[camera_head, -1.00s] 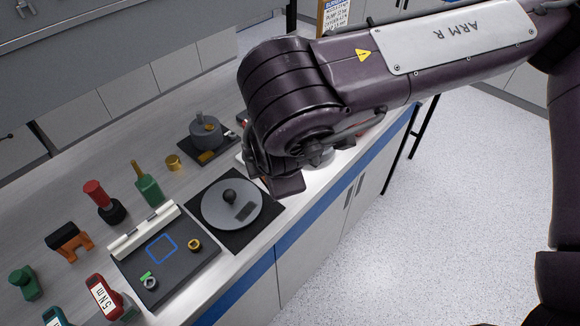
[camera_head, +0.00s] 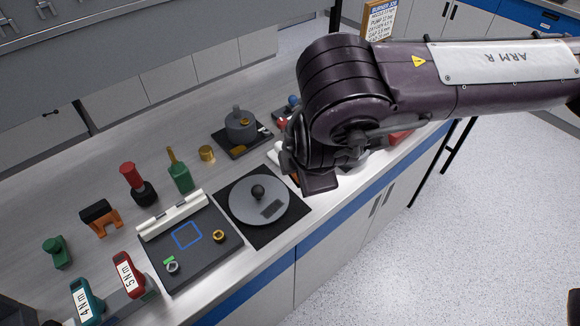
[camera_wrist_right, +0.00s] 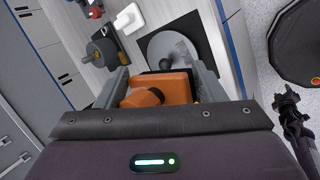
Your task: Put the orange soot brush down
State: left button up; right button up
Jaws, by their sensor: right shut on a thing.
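The orange soot brush (camera_wrist_right: 165,92) is in my right gripper (camera_wrist_right: 163,77), with its orange body between the two grey fingers in the right wrist view. In the head view my right gripper (camera_head: 316,180) hangs over the bench, just right of a round grey plate (camera_head: 258,198) on a black mat. The hand hides most of the brush there; only a sliver of orange shows beside it. I cannot tell how far above the bench it is. My left gripper is not in view.
A dark tray (camera_head: 192,250) with a blue square outline and small rings lies left of the plate. Green and red-black tools, an orange-black piece (camera_head: 101,218) and labelled handles (camera_head: 130,275) stand further left. A grey pot (camera_head: 240,125) stands behind. The bench's blue front edge is close.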

jog(key=s+d+r+m+h, duration=0.3)
jog(key=s+d+r+m, duration=0.1)
jog(key=d+r+m, duration=0.15)
jog(key=w+a+m+g+h, duration=0.2)
jog(key=w+a+m, duration=0.2)
jog(key=w+a, duration=0.6)
jog(key=s+f+n+y, duration=0.1)
jog(key=n, duration=0.2)
jog(key=s+d+f+n+t+y, duration=0.1)
jog(key=f+n+y, duration=0.1)
jog(key=n, duration=0.1)
jog(key=s+d+f+n+t+y, duration=0.1)
jog(key=f+n+y, duration=0.1)
jog(key=n, duration=0.1)
jog(key=shift+s+d+f+n, duration=0.1)
jog(key=shift+s+d+n, duration=0.05)
jog(key=shift+d+n, duration=0.1)
jog(key=shift+s+d+f+n+g+y, duration=0.25)
jog(key=shift+f+n+y, duration=0.45)
jog(key=shift+n, duration=0.6)
jog(key=shift+s+d+f+n+g+y, duration=0.3)
jog(key=shift+f+n+y, duration=0.35)
jog(key=shift+n, duration=0.65)
jog(key=shift+s+d+f+n+g+y, duration=0.1)
jog(key=shift+d+f+n+g+y, duration=0.35)
jog(key=shift+f+n, duration=0.65)
jog(key=shift+r, duration=0.15)
